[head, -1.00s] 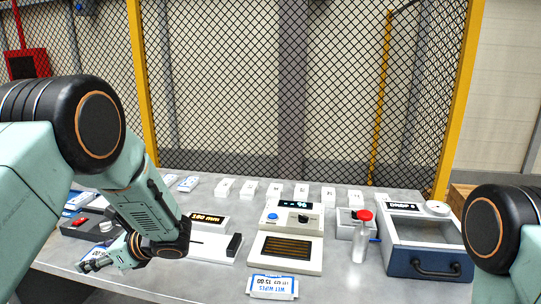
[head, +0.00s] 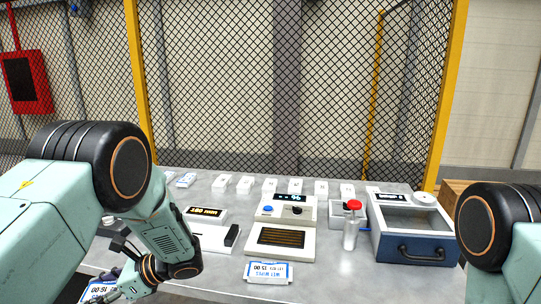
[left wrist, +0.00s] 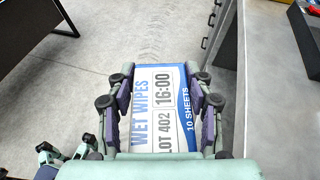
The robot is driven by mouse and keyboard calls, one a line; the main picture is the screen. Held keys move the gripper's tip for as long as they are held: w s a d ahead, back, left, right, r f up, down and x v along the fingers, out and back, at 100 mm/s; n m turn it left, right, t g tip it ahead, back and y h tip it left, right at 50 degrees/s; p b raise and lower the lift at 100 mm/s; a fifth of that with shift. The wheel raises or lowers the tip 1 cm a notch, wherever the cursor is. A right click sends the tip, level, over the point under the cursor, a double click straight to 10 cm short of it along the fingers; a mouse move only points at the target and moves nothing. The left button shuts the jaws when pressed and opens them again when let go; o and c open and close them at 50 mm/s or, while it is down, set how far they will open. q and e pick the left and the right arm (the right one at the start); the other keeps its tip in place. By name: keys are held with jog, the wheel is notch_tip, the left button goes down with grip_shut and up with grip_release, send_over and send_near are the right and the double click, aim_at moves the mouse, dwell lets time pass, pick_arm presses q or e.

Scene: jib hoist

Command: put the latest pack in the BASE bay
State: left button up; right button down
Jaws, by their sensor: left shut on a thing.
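My left gripper (left wrist: 162,100) is shut on a white and blue wet wipes pack (left wrist: 163,112), printed LOT 402 and 16:00. In the left wrist view it holds the pack over the floor beside the table edge. The same pack (head: 98,291) shows at the lower left of the head view. Another wet wipes pack (head: 268,272), printed 15:00, lies on the table's front edge. No bay label reading BASE can be made out. My right arm is at the right edge; its gripper is out of view.
Several small white blocks (head: 269,185) line the back, before a mesh fence (head: 230,80).

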pick_arm(q)
jog(key=s+d+f+n+g+h+b, duration=0.1)
jog(key=s+d+f+n+g+h, duration=0.85)
jog(key=s+d+n, duration=0.35)
jog(key=d+n+t+h+b, duration=0.2)
jog(key=d+n+h, duration=0.65)
jog(key=h, duration=0.35)
jog(key=w+r+n+t+h+b, duration=0.1)
jog(key=w+r+n+t+b, duration=0.1)
jog(key=n+t, duration=0.7)
jog(key=w+d+r+n+t+h+b, duration=0.1)
jog(key=w+n+t+b, duration=0.3)
jog(key=n+t, duration=0.5)
jog(key=shift+w+d+r+n+b, duration=0.3)
jog(key=shift+w+r+n+b, duration=0.15)
jog(key=shift+w, duration=0.5)
jog(key=shift+w+h, duration=0.15)
jog(key=shift+h, duration=0.3)
